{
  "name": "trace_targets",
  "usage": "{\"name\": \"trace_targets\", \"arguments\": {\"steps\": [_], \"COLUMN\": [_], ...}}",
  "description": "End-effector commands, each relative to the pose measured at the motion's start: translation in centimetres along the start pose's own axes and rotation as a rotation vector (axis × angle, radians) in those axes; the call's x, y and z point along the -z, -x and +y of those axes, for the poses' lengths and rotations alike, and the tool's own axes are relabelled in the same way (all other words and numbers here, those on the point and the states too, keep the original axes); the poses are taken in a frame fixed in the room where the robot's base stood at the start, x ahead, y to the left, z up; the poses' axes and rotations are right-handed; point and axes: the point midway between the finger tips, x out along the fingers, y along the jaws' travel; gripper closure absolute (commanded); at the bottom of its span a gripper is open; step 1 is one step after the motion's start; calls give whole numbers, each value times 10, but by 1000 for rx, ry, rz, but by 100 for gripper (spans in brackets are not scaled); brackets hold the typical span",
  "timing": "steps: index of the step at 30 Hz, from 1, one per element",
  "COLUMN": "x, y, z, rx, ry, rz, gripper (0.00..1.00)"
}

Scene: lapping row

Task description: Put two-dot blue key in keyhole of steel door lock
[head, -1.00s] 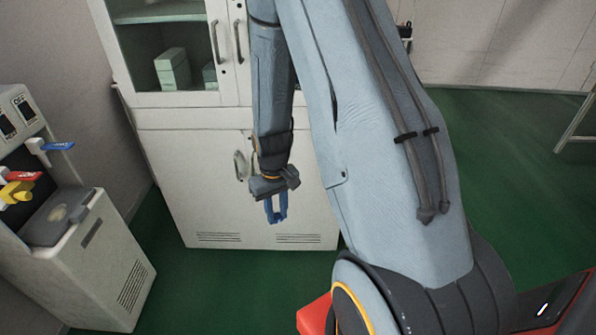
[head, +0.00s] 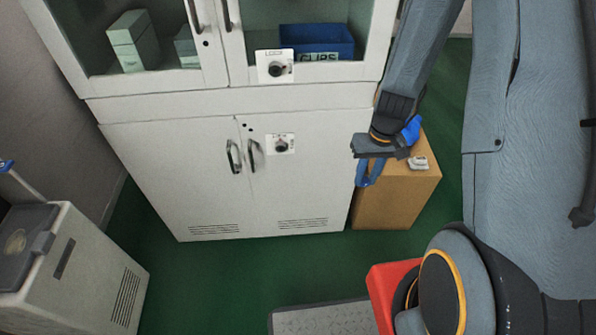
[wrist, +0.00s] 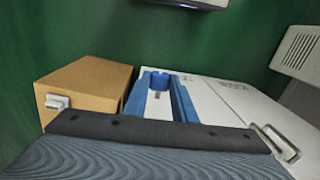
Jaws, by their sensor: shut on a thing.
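My gripper (head: 369,174) points down in front of the lower right edge of the white cabinet, apart from it. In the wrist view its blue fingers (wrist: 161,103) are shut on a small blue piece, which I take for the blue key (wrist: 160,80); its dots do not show. In the head view the key cannot be told from the blue fingers.
The white cabinet (head: 180,185) has protruding handles (head: 254,155). A brown box (head: 385,208) with a small white fitting (head: 418,163) stands just right of it. A grey machine (head: 85,270) is at the left. Green floor (head: 215,280) lies open between.

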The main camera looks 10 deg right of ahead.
Motion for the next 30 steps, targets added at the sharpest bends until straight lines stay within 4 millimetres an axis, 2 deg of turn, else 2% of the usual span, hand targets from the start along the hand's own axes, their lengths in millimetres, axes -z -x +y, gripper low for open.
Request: {"name": "trace_targets", "arguments": {"steps": [1, 10, 18, 25, 30], "x": [-5, -36, -61, -61, -43], "y": [-8, -36, -62, -73, -71], "z": [0, -22, -70, -125, -164], "rx": [18, 174, 452, 784, 1042], "ry": [-9, 2, 69, 147, 165], "rz": [0, -1, -19, -69, -106], "gripper": [100, 100, 100, 100, 100]}}
